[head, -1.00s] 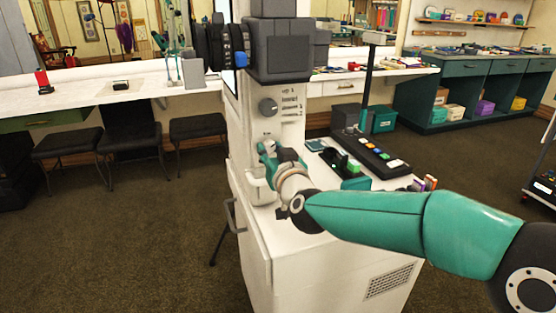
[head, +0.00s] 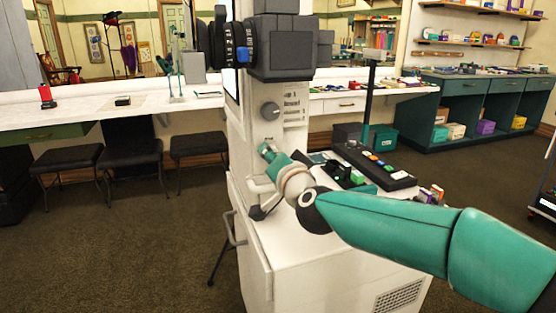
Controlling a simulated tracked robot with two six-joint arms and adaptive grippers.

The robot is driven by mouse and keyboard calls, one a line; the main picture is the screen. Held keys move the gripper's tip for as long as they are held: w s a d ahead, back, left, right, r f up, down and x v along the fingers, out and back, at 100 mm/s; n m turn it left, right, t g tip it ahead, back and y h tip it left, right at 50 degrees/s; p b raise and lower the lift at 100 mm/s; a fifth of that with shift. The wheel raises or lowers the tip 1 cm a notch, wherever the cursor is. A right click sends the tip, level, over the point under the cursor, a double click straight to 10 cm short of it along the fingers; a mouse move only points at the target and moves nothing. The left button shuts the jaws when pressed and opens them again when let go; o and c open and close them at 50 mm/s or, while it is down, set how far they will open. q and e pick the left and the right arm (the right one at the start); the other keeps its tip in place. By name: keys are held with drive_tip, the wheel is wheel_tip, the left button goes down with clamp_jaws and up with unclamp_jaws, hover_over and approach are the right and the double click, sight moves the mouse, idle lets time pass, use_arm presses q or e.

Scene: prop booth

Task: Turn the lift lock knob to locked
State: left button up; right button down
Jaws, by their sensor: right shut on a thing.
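The white pedestal column (head: 262,172) stands in the middle of the head view. A round grey knob (head: 270,110) with a pointer line sits on its front, next to small printed labels too small to read. My right gripper (head: 267,151) is below that knob, against the column face. Its teal fingers are shut on what looks like the lift lock knob, which the fingers and wrist hide almost entirely. I cannot read that knob's setting. My left gripper is not in view.
A large grey camera (head: 290,50) tops the column. A black control panel with colored buttons (head: 375,167) lies on the cabinet top (head: 290,235), right of the gripper. Stools (head: 70,160) and a long white counter (head: 70,112) stand behind at left. Open floor lies at left.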

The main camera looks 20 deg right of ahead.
drive_tip(key=shift+d+f, duration=0.1)
drive_tip(key=shift+d, duration=0.2)
drive_tip(key=c, duration=0.8)
unclamp_jaws()
drive_tip(key=shift+c, duration=0.2)
drive_tip(key=shift+s+a, duration=0.1)
drive_tip(key=s, duration=1.1)
drive_tip(key=shift+s+d+r, duration=0.2)
drive_tip(key=shift+s+d, duration=0.05)
drive_tip(key=shift+s, duration=0.1)
